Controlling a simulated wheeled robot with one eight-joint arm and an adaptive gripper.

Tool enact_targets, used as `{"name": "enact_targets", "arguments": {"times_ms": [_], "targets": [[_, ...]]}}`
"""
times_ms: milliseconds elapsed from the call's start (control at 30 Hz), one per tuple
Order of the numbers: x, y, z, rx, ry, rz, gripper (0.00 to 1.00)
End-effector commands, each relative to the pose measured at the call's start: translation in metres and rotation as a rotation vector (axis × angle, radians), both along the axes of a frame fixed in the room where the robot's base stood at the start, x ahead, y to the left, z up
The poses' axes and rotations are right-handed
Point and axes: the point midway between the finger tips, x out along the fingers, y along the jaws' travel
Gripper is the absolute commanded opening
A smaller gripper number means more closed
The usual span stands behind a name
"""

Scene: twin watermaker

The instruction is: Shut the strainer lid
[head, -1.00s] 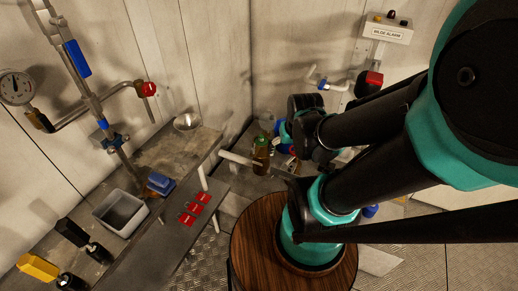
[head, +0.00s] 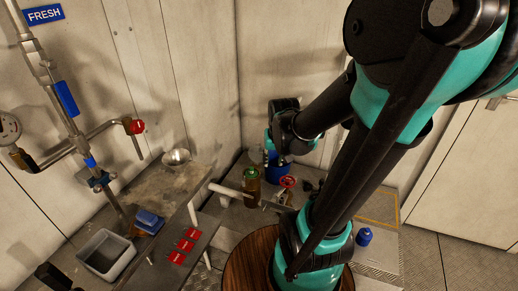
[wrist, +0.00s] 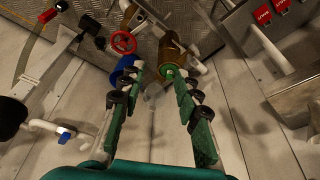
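A blue round body (head: 279,171) stands on the bench at the back corner in the head view, and shows as a blue ring (wrist: 122,71) in the wrist view. It looks like the strainer. A pale, clear round piece (wrist: 152,92) beside it may be its lid; I cannot tell how it is attached. My gripper (wrist: 158,75) is open and empty, its green fingers spread, the left fingertip near the blue ring and the right one near the brass cylinder. In the head view my wrist is above the blue body and hides part of it.
A brass cylinder (head: 251,187) with a green top stands close beside the blue body, with a red handwheel (head: 288,182) nearby. A pale pipe (head: 225,192) runs to the cylinder. A grey tub (head: 106,254) and red labels (head: 181,245) are at left.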

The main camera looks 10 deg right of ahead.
Motion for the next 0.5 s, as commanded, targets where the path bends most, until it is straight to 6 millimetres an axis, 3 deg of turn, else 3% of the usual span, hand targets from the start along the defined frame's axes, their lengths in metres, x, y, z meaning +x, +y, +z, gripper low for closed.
{"name": "enact_targets", "arguments": {"times_ms": [33, 233, 500], "targets": [[0.02, -0.001, 0.005, 0.005, 0.011, -0.021, 0.23], [0.087, -0.007, 0.015, 0.022, 0.056, -0.103, 0.0], [0.176, -0.016, 0.011, 0.04, 0.113, -0.218, 0.0]]}}
